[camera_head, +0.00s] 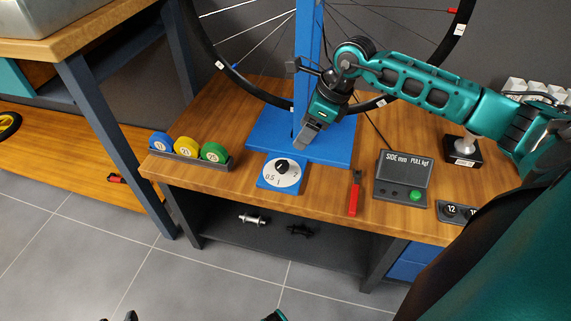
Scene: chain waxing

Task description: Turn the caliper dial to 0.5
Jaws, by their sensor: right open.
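The caliper dial (269,170) is a white disc on a blue plate at the front edge of the blue truing-stand base (339,151). It has a black pointer knob (282,165) near its middle and markings that include 0.5 at the lower left. I cannot tell for certain which mark the knob points to. My right gripper (306,138) comes down from the upper right, just above and right of the dial, over the blue base. It is open and appears apart from the knob. My left gripper is not in view.
A rack (187,155) with blue, yellow and green rolls stands left of the dial. Right of it are a red-handled tool (355,195) and a dark display box (403,177). The wheel (229,88) and blue post (307,60) stand behind. The wooden bench's front edge is close.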

